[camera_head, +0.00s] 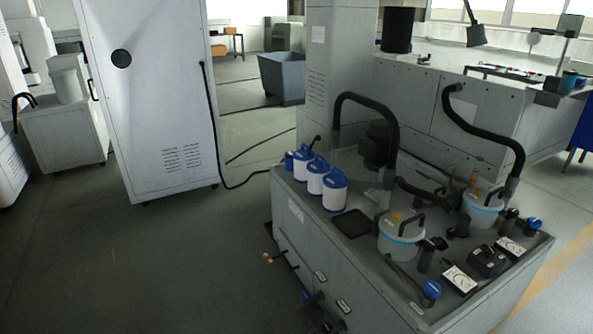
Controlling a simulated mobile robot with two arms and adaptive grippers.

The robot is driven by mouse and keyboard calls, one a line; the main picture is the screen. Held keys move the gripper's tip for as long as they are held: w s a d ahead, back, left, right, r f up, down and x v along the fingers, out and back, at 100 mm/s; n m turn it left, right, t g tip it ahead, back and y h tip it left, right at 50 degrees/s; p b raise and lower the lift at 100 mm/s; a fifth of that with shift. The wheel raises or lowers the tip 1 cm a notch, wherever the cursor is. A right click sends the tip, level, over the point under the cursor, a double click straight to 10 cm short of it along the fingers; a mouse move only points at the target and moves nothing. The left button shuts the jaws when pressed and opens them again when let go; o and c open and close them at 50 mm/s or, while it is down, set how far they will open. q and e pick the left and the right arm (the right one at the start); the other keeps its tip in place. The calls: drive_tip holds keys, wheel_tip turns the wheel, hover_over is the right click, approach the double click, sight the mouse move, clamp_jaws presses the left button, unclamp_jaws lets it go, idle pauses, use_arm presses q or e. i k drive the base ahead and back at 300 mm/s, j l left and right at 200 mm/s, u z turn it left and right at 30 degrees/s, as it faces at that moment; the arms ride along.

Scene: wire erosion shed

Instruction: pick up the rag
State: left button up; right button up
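I cannot make out a rag for certain in the head view. A dark flat square (352,223) lies on top of the grey machine cabinet (330,262), beside the white and blue filter canisters; I cannot tell whether it is cloth, a plate or an opening. Neither my left nor my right gripper is in view.
The cabinet top also carries blue-banded pots (400,240), gauges (459,279) and thick black hoses (372,99). A tall white cabinet (155,100) stands at left, with a black cable (240,183) on the floor. A grey bin (283,80) stands behind. The left foreground floor is clear.

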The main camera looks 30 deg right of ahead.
sight(374, 194)
drive_tip(key=i+z, duration=0.1)
drive_tip(key=i, duration=0.55)
drive_tip(key=i+j, duration=0.15)
drive_tip(key=i, duration=0.5)
drive_tip(key=i+j+z, duration=0.15)
drive_tip(key=i, duration=0.5)
drive_tip(key=i+z, duration=0.25)
drive_tip(key=z, duration=0.2)
drive_tip(key=i+j+z, duration=0.2)
drive_tip(key=z, duration=0.25)
drive_tip(key=i+j+z, duration=0.2)
drive_tip(key=z, duration=0.25)
drive_tip(key=i+j+z, duration=0.3)
drive_tip(key=z, duration=0.15)
drive_tip(key=i+j+z, duration=0.1)
drive_tip(key=j+z, duration=0.3)
